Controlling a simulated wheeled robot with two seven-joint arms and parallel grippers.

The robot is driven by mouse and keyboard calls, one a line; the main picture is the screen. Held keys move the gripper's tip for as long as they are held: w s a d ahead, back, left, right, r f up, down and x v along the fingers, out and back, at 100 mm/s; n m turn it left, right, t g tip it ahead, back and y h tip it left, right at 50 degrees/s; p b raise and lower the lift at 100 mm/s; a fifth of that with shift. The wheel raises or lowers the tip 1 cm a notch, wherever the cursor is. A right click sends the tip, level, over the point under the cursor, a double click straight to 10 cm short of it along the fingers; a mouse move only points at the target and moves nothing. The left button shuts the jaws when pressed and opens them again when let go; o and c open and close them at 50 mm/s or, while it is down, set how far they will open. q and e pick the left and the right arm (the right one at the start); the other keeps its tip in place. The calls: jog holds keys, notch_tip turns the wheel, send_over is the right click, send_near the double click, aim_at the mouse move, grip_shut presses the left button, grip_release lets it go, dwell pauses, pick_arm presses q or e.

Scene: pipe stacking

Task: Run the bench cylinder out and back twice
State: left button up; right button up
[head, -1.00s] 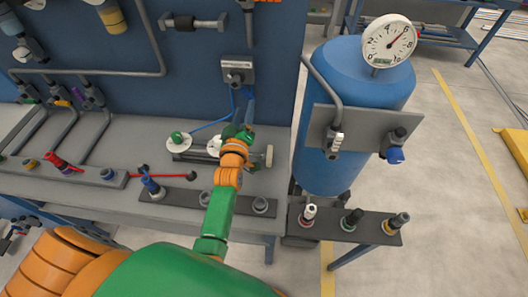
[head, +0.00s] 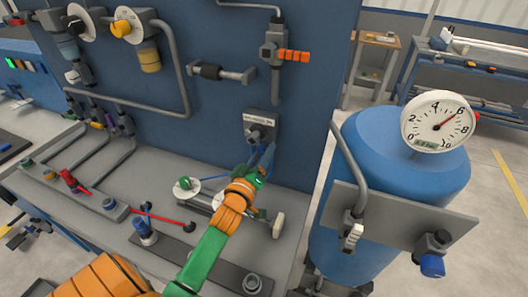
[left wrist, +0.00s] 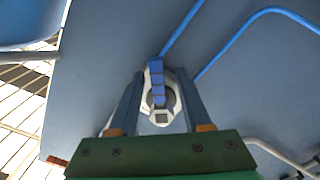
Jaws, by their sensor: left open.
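The bench cylinder (head: 205,203) is a grey body lying on the bench, with a green-capped white dial (head: 186,187) at its left and a pale end block (head: 278,225) at its right. My arm hides its middle. My left gripper (head: 262,170) is above it, near the panel, below a grey plate with a hand valve (head: 258,133). In the left wrist view, my left gripper (left wrist: 158,85) is open, its fingers on either side of a valve body with a blue lever (left wrist: 156,80). I cannot tell whether they touch. My right gripper is not in view.
Blue hoses (left wrist: 262,15) run near the valve. A blue tank (head: 400,170) with a round gauge (head: 438,122) stands right of the bench. The blue panel (head: 220,120) carries pipes and fittings. A blue-capped fitting (head: 145,232) and a red lever (head: 160,219) are on the bench.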

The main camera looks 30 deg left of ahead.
pick_arm(q)
jog(key=shift+w+d+f, duration=0.15)
jog(key=shift+w+d, duration=0.1)
jog(key=shift+w, duration=0.25)
jog(key=shift+s+a, duration=0.1)
jog(key=shift+s, duration=0.1)
grip_shut()
dwell(0.7)
